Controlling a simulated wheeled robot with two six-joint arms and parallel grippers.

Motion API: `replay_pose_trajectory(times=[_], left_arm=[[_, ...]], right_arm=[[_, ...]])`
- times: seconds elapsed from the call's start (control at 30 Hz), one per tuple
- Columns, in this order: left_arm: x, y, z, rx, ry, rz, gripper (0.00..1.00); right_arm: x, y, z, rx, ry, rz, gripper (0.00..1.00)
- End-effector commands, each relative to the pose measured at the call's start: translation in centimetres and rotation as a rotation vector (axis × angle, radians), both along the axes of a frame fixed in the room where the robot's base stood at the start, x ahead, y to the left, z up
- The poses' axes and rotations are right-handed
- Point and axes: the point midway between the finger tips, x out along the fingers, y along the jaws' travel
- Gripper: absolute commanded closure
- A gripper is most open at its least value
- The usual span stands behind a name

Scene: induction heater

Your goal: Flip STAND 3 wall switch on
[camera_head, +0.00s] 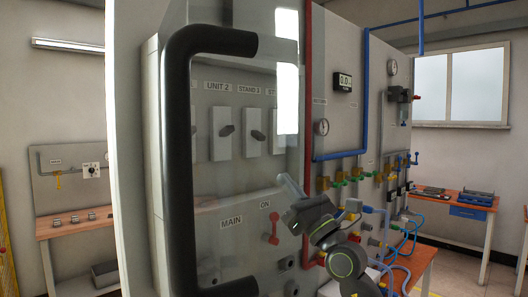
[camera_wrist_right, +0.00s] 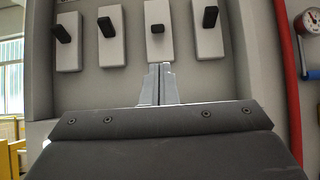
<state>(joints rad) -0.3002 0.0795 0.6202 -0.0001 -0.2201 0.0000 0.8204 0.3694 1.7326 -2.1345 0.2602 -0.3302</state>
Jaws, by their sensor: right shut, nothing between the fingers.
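The STAND 3 switch (camera_head: 257,135) is a dark lever on a pale plate under its label on the grey panel. In the right wrist view I take it to be the third lever (camera_wrist_right: 157,29), which looks shorter and is angled differently from its neighbours. My right gripper (camera_head: 284,182) is below and to the right of the switch in the head view. In the wrist view its fingertips (camera_wrist_right: 160,69) are shut and empty, just under the third plate. I cannot tell whether they touch the plate. My left gripper is not in view.
A clear door with a big black handle (camera_head: 180,160) stands in front of the panel. The UNIT 2 switch (camera_head: 223,131) is left of STAND 3. A red MAIN lever (camera_head: 273,228) is below. A red pipe (camera_head: 308,90) and a gauge (camera_wrist_right: 309,22) are to the right.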

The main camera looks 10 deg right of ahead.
Motion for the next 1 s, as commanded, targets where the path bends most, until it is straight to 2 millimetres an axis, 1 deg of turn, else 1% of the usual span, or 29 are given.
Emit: replay_pose_trajectory(times=[0.33,0.47,0.8,1.0], left_arm=[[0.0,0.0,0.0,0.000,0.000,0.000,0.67],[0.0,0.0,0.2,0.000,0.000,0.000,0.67],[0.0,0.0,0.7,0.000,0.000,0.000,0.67],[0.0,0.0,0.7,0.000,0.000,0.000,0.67]], right_arm=[[0.1,0.0,0.1,-0.005,0.001,-0.003,1.00],[0.7,0.4,0.7,-0.002,0.001,-0.001,1.00],[4.5,2.6,4.3,-0.002,0.001,-0.001,1.00],[6.2,3.5,5.7,-0.003,0.002,-0.001,1.00]])
